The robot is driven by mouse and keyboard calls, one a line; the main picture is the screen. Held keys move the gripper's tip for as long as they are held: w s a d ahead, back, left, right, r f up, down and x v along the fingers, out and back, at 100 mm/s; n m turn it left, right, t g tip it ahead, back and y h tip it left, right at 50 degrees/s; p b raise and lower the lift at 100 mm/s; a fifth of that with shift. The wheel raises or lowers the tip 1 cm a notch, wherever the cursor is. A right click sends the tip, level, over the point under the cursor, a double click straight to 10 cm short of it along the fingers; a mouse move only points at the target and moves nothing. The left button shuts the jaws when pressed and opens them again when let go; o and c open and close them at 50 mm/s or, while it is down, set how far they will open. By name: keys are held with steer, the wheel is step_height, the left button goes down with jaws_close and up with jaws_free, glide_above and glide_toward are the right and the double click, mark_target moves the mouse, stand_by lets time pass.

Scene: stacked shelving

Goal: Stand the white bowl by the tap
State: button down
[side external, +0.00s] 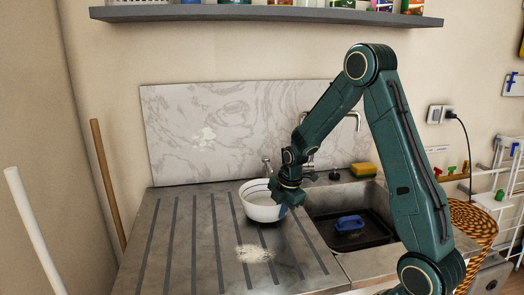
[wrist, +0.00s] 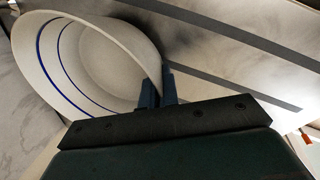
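The white bowl (side external: 259,212) with blue bands is at the right part of the ribbed drainboard, beside the sink, its opening facing up. My gripper (side external: 287,205) is at the bowl's right side. In the wrist view the rim of the bowl (wrist: 95,60) runs between the two fingers (wrist: 160,88), which are close together on its wall. Whether the base touches the board is hard to tell. The tap (side external: 357,121) stands at the back of the sink, partly hidden behind my arm.
The sink (side external: 385,205) holds a dark tray with a blue brush (side external: 349,223). A yellow sponge (side external: 363,169) lies on the back ledge beside a dark plug. A pale patch (side external: 253,254) marks the drainboard (side external: 180,250), whose left side is clear. A shelf (side external: 270,14) hangs above.

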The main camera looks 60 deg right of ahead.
steer(key=shift+f, duration=0.5)
steer(key=shift+f, duration=0.1)
steer(key=c, duration=1.7)
jaws_free()
steer(key=v, duration=1.2)
steer(key=shift+a, duration=0.1)
